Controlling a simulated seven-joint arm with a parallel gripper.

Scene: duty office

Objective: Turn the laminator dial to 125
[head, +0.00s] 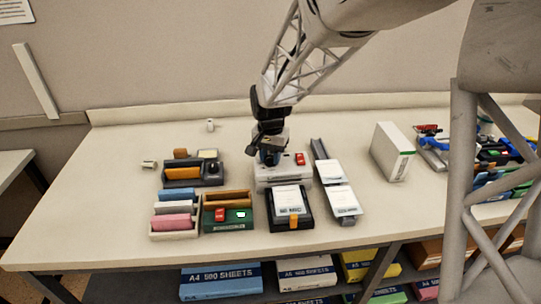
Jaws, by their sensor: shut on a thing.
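The laminator (270,180) is a small white machine near the middle of the bench. A red switch (300,159) sits on the right of its top. My gripper (268,158) points down onto the left part of the laminator's top and is shut on the dial there. The gripper's dark fingers cover the dial, so its pointer, its scale and the number it stands at cannot be read.
A black tray with a white card (289,199) stands right in front of the laminator. A grey rack (345,216) with white cards is close on its right. Organisers (180,206) crowd its left. A white box (392,151) stands further right. The bench's back left is mostly clear.

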